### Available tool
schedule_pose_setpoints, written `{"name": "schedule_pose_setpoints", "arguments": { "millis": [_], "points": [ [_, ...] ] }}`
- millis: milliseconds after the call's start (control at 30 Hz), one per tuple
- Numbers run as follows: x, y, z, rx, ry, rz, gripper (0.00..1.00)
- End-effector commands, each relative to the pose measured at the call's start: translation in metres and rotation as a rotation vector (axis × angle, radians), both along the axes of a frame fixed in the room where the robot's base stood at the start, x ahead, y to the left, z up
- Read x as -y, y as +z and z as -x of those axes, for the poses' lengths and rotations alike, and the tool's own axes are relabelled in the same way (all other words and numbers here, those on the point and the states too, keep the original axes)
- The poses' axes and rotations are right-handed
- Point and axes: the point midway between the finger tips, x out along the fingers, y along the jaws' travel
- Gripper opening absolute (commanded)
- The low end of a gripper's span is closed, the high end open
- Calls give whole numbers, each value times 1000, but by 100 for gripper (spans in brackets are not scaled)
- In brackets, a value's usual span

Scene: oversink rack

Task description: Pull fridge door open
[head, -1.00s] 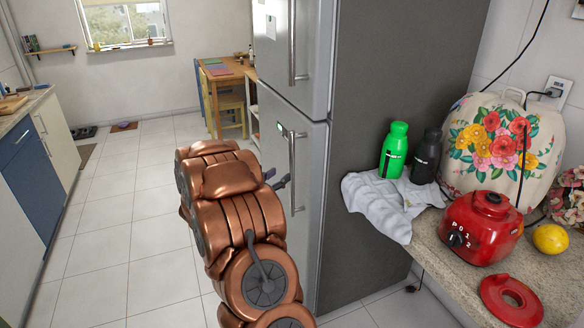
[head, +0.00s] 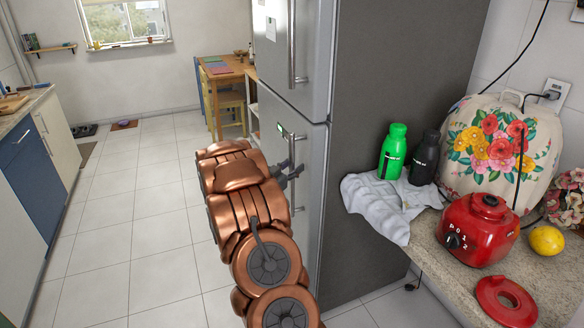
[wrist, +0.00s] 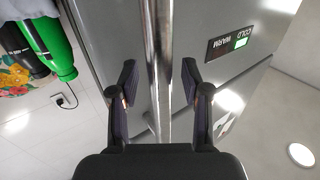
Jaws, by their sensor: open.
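The silver fridge stands right of centre in the head view, with its upper door (head: 313,50) and lower door (head: 311,190) both closed. The lower door's vertical bar handle (head: 291,146) is partly hidden by my arm. My gripper (head: 290,170) is at that handle, in front of the lower door. In the wrist view my gripper (wrist: 160,85) is open, with one finger on each side of the handle bar (wrist: 158,50). Gaps show between the bar and both fingers. A small COLD/WARM display (wrist: 236,43) is on the door face.
The counter (head: 440,255) to the right holds a grey cloth (head: 385,205), a green bottle (head: 392,152), a dark bottle (head: 425,158) and a red appliance (head: 478,230). Tiled floor (head: 120,230) is clear to the left. A table (head: 228,75) stands behind.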

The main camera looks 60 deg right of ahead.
Motion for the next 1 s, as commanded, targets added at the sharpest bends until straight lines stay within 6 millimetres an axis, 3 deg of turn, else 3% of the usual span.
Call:
{"name": "schedule_pose_setpoints", "arguments": {
  "millis": [133, 567, 1000],
  "points": [
    [0, 0, 0, 0, 0, 0, 45],
    [0, 0, 0, 0, 0, -1, 1],
    [0, -1, 1, 0, -2, -2, 0]
  ]
}}
